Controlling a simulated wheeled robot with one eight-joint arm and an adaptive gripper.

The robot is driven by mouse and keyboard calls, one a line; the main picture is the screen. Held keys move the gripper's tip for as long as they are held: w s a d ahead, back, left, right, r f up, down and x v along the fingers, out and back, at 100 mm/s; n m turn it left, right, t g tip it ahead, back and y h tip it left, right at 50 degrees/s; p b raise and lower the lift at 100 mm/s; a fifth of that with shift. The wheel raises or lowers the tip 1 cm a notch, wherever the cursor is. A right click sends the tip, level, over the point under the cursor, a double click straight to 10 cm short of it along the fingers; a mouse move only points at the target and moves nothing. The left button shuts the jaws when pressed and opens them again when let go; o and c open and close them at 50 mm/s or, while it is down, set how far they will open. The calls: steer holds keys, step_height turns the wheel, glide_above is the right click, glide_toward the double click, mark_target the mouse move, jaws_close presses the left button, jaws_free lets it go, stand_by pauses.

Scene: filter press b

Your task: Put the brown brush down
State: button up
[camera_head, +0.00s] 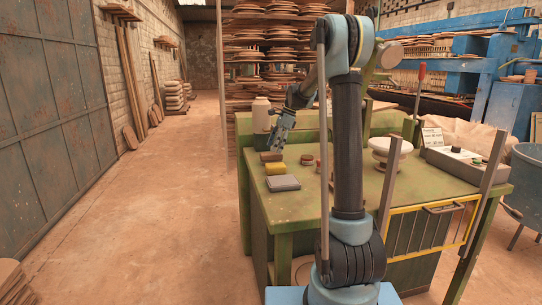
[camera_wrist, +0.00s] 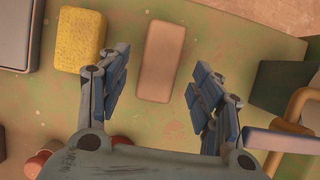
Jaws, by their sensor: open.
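The brown brush (camera_wrist: 161,62) shows as a plain brown block in the wrist view, lying on the green tabletop. In the head view the brush (camera_head: 271,156) lies near the table's left back edge, behind a yellow sponge. My gripper (camera_wrist: 158,80) is open and empty, with one finger on each side of the brush and a gap to both. In the head view my gripper (camera_head: 276,139) points down just above the brush. I cannot tell its exact height.
The yellow sponge (camera_head: 275,169) and a grey box (camera_head: 283,183) lie in front of the brush. Small reddish pieces (camera_head: 307,160) are to its right. A dark green container (camera_wrist: 283,87) stands right of my gripper in the wrist view. Bare tabletop (camera_head: 320,196) shows nearer the front.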

steer(key=d, duration=0.3)
steer(key=w+d, duration=0.1)
steer(key=d, duration=0.3)
steer(key=w+d, duration=0.1)
steer(key=d, duration=0.3)
steer(key=shift+w+d+f, duration=0.15)
